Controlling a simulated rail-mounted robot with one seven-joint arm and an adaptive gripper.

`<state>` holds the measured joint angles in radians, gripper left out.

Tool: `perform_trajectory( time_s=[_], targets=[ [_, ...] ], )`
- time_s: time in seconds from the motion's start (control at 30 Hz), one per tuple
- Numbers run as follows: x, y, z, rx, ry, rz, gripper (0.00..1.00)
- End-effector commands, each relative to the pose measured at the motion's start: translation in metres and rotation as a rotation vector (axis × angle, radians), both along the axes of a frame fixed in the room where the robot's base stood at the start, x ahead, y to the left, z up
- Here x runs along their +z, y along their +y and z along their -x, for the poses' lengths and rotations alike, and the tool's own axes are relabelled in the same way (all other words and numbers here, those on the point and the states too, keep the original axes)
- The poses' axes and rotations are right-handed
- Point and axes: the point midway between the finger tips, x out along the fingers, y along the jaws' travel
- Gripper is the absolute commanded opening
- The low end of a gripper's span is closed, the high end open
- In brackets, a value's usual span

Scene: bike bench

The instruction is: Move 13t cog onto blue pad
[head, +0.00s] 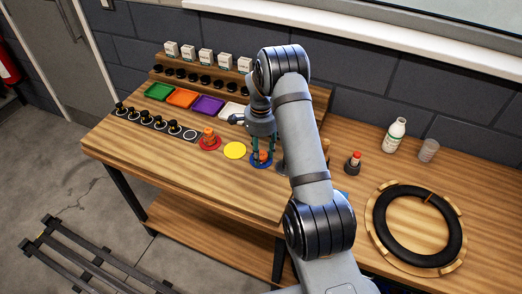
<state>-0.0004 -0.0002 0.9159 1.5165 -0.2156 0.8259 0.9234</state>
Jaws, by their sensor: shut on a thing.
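My gripper (262,158) points down at the blue pad (255,165) near the front middle of the bench. Its fingers are shut on a small orange piece (263,156), low over or on the pad; I cannot tell if it touches. This piece may be the 13t cog, but no marking is legible and the fingers partly cover it. A similar orange piece (208,134) stands on the red pad (211,145) to the left. The yellow pad (235,151) between them is empty.
Coloured trays (208,105) and a shelf of white boxes (205,56) are behind. A red-topped piece (354,158), white bottle (394,135), clear cup (428,150) and black tyre (379,222) stand right. My arm hides the bench middle.

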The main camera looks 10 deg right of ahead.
Motion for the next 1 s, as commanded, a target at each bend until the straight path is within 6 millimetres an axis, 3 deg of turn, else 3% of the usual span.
perform_trajectory(
  time_s=[0.33, 0.37, 0.4, 0.67, 1.0],
  targets=[
    [-0.0045, -0.0001, -0.0003, 0.0, -0.001, 0.0, 0.14],
    [-0.0042, -0.0001, -0.0003, 0.0, -0.001, 0.0, 0.41],
    [-0.003, -0.0001, -0.0004, 0.0, -0.001, 0.0, 0.43],
    [-0.0027, -0.0001, -0.0004, 0.0, -0.001, 0.0, 0.58],
    [0.0006, -0.0001, -0.0004, 0.0, -0.001, 0.0, 0.59]
  ],
)
